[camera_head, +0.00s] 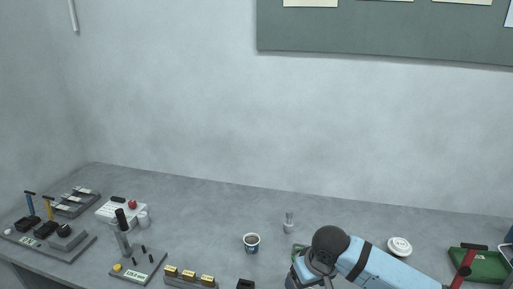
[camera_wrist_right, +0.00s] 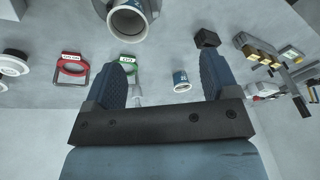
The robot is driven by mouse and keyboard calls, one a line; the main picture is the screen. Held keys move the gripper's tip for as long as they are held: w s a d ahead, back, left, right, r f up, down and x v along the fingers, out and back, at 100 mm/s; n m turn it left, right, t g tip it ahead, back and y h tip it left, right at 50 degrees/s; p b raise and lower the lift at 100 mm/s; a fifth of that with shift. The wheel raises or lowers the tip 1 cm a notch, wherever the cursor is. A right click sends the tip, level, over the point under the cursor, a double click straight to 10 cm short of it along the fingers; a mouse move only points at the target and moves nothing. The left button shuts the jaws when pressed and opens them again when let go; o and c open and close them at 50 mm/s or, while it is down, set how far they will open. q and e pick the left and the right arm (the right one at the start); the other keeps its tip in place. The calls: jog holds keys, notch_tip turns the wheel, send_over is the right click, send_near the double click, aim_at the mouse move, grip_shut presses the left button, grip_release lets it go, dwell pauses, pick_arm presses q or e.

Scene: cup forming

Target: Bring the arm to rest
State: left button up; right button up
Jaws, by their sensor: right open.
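My right arm (camera_head: 385,272) reaches in from the right in the head view, over the front of the table. Its gripper is mostly hidden behind the wrist there. In the right wrist view, my right gripper (camera_wrist_right: 166,72) has its two fingers spread wide, with nothing held between them. A small cup (camera_head: 252,243) with a dark inside stands upright on the table, left of the arm and apart from it. A small blue and white cup also shows in the wrist view (camera_wrist_right: 181,82), beyond the fingers. My left gripper is in neither view.
A grey round open holder (camera_wrist_right: 128,20) and a black block (camera_wrist_right: 207,38) lie near the gripper. A white disc (camera_head: 399,246) and green tray (camera_head: 480,263) are right. Tool stations (camera_head: 137,262) stand left.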

jog(key=s+a+f+t+y+p, duration=0.2)
jog(key=s+a+f+y, duration=0.1)
jog(key=s+a+f, duration=0.15)
jog(key=s+d+f+t+p, duration=0.1)
jog(key=s+d+t+p, duration=0.1)
jog(key=s, duration=0.4)
jog(key=s+d+f+t+h+p, duration=0.1)
jog(key=s+d+f+t, duration=0.1)
jog(key=s+d, duration=0.3)
jog(key=s+d+f+t+p, duration=0.1)
jog(key=s+d+t+p, duration=0.1)
jog(key=s, duration=0.4)
jog(key=shift+s+d+f+m+t+h+p, duration=0.3)
jog(key=shift+d+f+t+h+p, duration=0.15)
jog(key=shift+d, duration=0.2)
